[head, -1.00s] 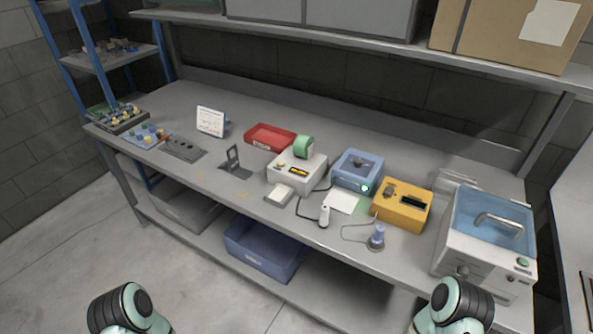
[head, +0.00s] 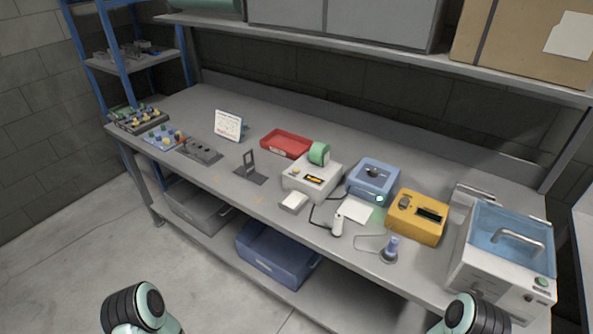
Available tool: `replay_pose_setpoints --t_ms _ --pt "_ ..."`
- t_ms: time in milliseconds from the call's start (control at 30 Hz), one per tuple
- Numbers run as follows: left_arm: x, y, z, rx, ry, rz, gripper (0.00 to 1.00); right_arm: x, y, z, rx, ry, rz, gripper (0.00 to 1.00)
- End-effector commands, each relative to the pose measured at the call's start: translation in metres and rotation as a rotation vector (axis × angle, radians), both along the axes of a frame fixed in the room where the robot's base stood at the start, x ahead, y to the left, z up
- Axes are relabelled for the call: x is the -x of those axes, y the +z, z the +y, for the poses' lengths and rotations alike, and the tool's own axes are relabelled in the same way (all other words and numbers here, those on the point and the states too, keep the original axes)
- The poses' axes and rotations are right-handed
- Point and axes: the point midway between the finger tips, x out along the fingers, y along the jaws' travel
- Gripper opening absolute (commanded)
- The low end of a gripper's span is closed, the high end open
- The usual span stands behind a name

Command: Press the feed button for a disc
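A blue box-shaped device (head: 362,188) stands on the bench right of the middle, with a dark part on its top. A round button (head: 380,199) glows green at its front right corner. No separate disc can be made out for sure at this size. A white device (head: 300,183) with a green roll (head: 319,153) stands to its left. Only rounded links of my two arms show at the bottom edge, well short of the bench. Both grippers are out of view, and nothing of mine touches the button.
A yellow device (head: 415,226) and a white tank with a blue lid (head: 505,232) stand to the right. A red tray (head: 286,143), a white handheld tool (head: 337,222) and a small stand (head: 250,168) share the bench. A shelf with boxes (head: 525,42) overhangs the back.

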Motion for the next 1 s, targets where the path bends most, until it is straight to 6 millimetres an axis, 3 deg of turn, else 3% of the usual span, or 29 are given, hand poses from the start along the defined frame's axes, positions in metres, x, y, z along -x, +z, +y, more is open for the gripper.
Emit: replay_pose_setpoints --t_ms 33,100,133,1000 --pt "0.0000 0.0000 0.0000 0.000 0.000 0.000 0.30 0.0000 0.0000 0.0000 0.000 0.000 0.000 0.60" --pt "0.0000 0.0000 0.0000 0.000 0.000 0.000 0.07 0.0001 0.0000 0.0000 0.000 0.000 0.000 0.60" --pt "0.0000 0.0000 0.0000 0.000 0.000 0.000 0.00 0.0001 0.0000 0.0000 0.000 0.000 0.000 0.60" --pt "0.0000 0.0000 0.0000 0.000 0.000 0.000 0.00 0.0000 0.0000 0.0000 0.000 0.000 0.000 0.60"
